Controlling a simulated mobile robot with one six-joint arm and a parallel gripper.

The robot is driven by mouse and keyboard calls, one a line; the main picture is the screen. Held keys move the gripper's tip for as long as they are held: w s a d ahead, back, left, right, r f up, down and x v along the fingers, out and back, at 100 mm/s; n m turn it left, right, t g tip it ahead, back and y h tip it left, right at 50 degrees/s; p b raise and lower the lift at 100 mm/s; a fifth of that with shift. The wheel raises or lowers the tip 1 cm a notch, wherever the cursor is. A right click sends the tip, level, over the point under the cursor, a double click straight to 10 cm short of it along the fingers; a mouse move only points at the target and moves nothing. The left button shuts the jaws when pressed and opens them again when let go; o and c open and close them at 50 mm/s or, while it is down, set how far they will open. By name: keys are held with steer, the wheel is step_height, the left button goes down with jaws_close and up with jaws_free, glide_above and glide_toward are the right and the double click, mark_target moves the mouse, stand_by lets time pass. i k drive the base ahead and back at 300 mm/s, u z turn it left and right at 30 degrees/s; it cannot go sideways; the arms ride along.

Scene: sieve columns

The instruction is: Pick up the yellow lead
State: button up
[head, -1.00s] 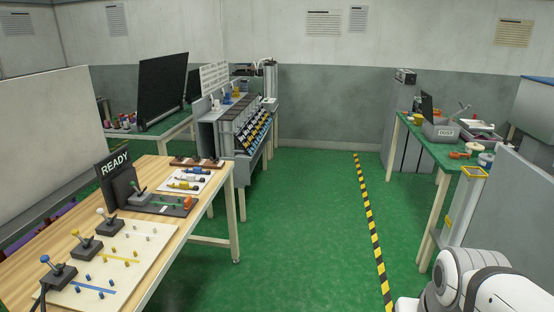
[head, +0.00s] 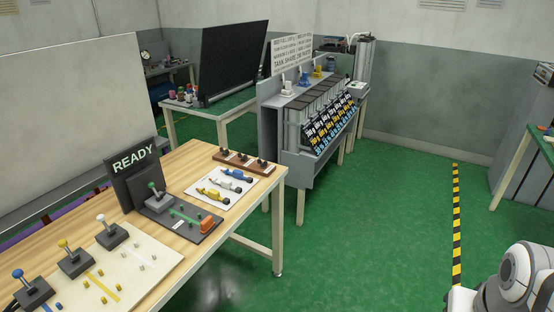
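A small white mat (head: 226,200) lies on the wooden table, toward its far right end. Several short leads with dark ends lie side by side on it. The nearest one looks yellow (head: 212,195), and a white one (head: 226,184) lies just behind it. They are small in the picture, so their exact shape is hard to tell. My gripper is not in view; only white rounded parts of my own arm show at the lower right.
The wooden table (head: 185,160) also holds a READY sign (head: 133,160), a dark lever box with an orange part (head: 207,225), a brown rack (head: 245,163) and a cream board (head: 150,262) with levers. A grey sieve column stand (head: 270,120) is behind. Green floor (head: 370,225) is clear at right.

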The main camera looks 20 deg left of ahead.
mark_target(213, 194)
steer(key=u, duration=0.55)
steer(key=i, duration=1.3)
steer(key=u, duration=1.35)
steer(key=i, duration=0.7)
steer(key=u, duration=0.25)
steer(key=k, duration=0.85)
steer(key=u, duration=0.2)
steer(key=i, duration=0.85)
steer(key=z, duration=0.05)
